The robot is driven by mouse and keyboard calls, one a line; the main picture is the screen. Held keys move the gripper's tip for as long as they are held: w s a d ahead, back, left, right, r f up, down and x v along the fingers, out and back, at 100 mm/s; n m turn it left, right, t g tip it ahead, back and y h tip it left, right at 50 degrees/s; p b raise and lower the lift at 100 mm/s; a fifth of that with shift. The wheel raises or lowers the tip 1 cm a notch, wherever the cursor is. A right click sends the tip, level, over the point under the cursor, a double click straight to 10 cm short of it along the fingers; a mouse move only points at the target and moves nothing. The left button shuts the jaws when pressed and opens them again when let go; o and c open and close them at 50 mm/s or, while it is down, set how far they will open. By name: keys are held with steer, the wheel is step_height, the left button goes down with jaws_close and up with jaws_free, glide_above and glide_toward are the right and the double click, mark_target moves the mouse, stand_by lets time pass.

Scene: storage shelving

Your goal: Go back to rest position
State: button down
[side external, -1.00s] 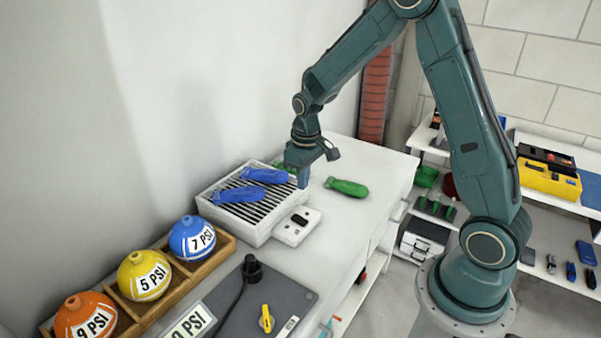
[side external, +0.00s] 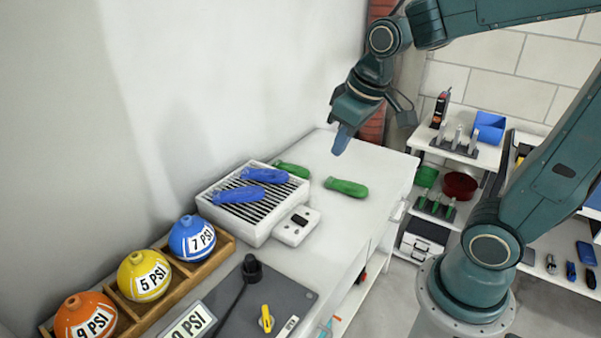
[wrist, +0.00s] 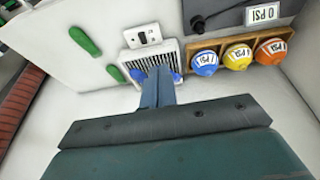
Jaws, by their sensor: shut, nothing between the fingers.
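My gripper (side external: 342,140) is shut and empty. In the side external view it hangs in the air above the back of the white bench (side external: 375,170), clear of everything on it. In the wrist view my gripper (wrist: 160,72) points toward a white grated tray (wrist: 137,60) and hides part of it. In the side external view, two blue bottle-like items (side external: 238,194) lie on the grated tray (side external: 262,232).
One green bottle-like item (side external: 346,187) lies on the bench right of the tray, another (side external: 292,170) at its back edge. A wooden rack (side external: 228,244) holds orange, yellow and blue labelled balls. A grey panel (side external: 290,294) lies in front. Shelving (side external: 470,150) stands at right.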

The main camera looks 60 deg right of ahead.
steer(key=s+a+r+t, duration=0.1)
steer(key=s+a+r, duration=0.1)
steer(key=s, duration=0.8)
steer(key=shift+s+a+r+t, duration=0.2)
steer(key=shift+s+r+t, duration=0.05)
steer(key=shift+t, duration=0.15)
